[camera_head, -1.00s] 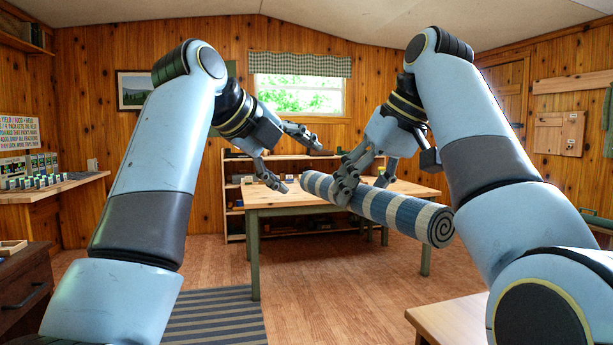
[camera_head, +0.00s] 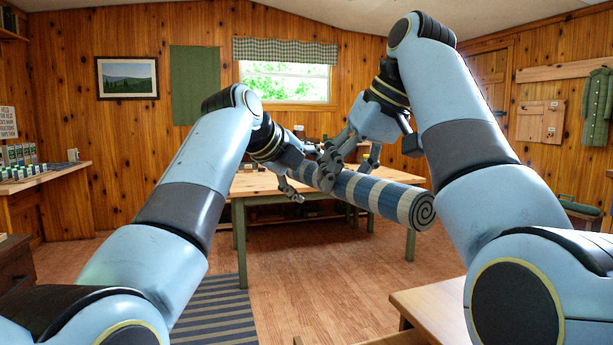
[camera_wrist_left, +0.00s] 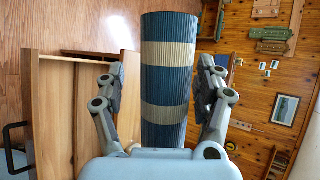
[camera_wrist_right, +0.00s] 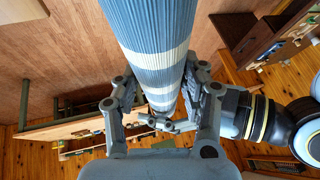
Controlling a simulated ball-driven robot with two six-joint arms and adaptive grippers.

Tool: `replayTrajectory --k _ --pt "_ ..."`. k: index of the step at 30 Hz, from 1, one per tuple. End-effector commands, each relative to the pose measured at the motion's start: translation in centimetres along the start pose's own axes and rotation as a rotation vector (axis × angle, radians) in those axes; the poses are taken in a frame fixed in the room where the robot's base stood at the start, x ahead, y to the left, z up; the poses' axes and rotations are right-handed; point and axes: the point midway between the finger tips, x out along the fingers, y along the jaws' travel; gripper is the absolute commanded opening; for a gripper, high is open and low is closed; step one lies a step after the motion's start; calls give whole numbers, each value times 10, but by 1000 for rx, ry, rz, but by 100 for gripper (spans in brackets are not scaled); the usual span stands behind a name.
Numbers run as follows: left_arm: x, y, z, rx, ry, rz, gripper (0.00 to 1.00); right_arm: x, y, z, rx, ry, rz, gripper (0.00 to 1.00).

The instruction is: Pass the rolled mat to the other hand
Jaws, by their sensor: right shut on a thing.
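The rolled mat (camera_head: 385,195), striped blue and cream with a spiral end, is held in the air, its near end pointing right. My right gripper (camera_head: 329,172) is shut on it towards its far-left part; the right wrist view shows the mat (camera_wrist_right: 150,40) between the fingers. My left gripper (camera_head: 303,178) is at the mat's left end, beside the right gripper. In the left wrist view the mat (camera_wrist_left: 170,70) lies between the left gripper's open fingers, with a gap on each side. The head view partly hides the left fingers behind the mat and right gripper.
A wooden table (camera_head: 270,185) with green legs stands behind the grippers, with small items on it. Another wooden top (camera_head: 440,305) is at the lower right. A striped rug (camera_head: 215,315) lies on the floor at left. The floor between is clear.

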Motion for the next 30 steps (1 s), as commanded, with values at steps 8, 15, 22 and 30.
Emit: replayTrajectory --k 8,15,22,30 --pt "0 0 0 0 0 1 33 0 0 0 0 2 0 8" --pt "0 2 0 -1 0 4 6 -1 1 -1 1 5 3 47" --pt "0 1 0 0 0 2 6 -1 0 -1 1 2 2 70" --pt "0 0 0 0 0 0 6 -6 2 -3 8 14 13 70"
